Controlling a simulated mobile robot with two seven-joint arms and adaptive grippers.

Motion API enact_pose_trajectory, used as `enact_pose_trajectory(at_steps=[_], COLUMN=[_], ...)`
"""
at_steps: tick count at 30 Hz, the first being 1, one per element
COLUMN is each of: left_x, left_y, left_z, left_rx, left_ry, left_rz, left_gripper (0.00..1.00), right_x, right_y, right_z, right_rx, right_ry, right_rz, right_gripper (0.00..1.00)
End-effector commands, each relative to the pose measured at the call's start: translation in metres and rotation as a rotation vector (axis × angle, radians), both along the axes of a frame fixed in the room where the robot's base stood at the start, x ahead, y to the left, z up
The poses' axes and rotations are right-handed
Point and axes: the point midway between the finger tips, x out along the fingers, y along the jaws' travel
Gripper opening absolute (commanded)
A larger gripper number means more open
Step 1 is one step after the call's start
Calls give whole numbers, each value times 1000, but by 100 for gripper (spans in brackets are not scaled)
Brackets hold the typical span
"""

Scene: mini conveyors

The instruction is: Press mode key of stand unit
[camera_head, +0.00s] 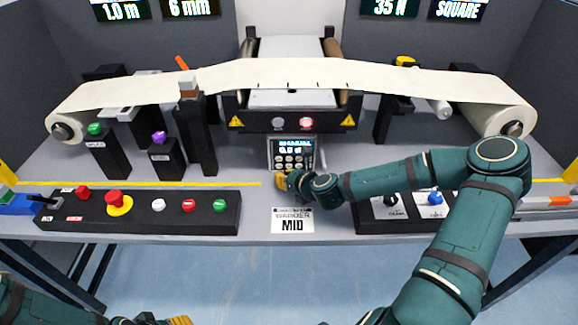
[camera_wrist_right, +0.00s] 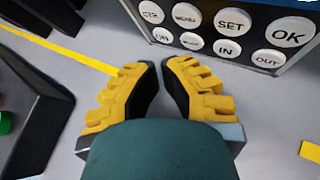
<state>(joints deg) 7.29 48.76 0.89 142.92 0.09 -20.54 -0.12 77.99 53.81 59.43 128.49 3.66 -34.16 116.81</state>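The stand unit (camera_head: 291,150) is a small dark box with a lit display and round white keys, at the middle of the bench. In the right wrist view its keypad shows two rows of keys. The upper row includes MENU, SET and OK. The lower row has a key with a small blurred label (camera_wrist_right: 193,43), probably the mode key, between the leftmost key and IN. My right gripper (camera_wrist_right: 162,66) has its yellow fingertips nearly together with nothing between them, just in front of the keypad and apart from it. My left gripper (camera_head: 165,321) is partly cut off at the bottom edge.
A MID card (camera_head: 292,221) lies in front of the stand unit. Control boxes with buttons flank it, left (camera_head: 140,211) and right (camera_head: 405,215). A cream web (camera_head: 290,76) runs over rollers behind. The bench between unit and left box is clear.

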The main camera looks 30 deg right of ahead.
Motion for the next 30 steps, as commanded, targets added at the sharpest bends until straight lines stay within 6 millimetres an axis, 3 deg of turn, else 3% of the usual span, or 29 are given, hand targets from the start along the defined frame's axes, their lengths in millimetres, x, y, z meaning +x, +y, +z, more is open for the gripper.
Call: enact_pose_trajectory(at_steps=[7,8,9,30], left_x=[0,0,0,0], left_y=[0,0,0,0], left_z=[0,0,0,0], left_rx=[0,0,0,0], left_ry=[0,0,0,0], left_rz=[0,0,0,0], left_gripper=[47,47,47,47], right_x=[0,0,0,0], right_y=[0,0,0,0], right_z=[0,0,0,0], right_rx=[0,0,0,0], right_ry=[0,1,0,0], right_rz=[0,0,0,0], right_gripper=[0,5,0,0])
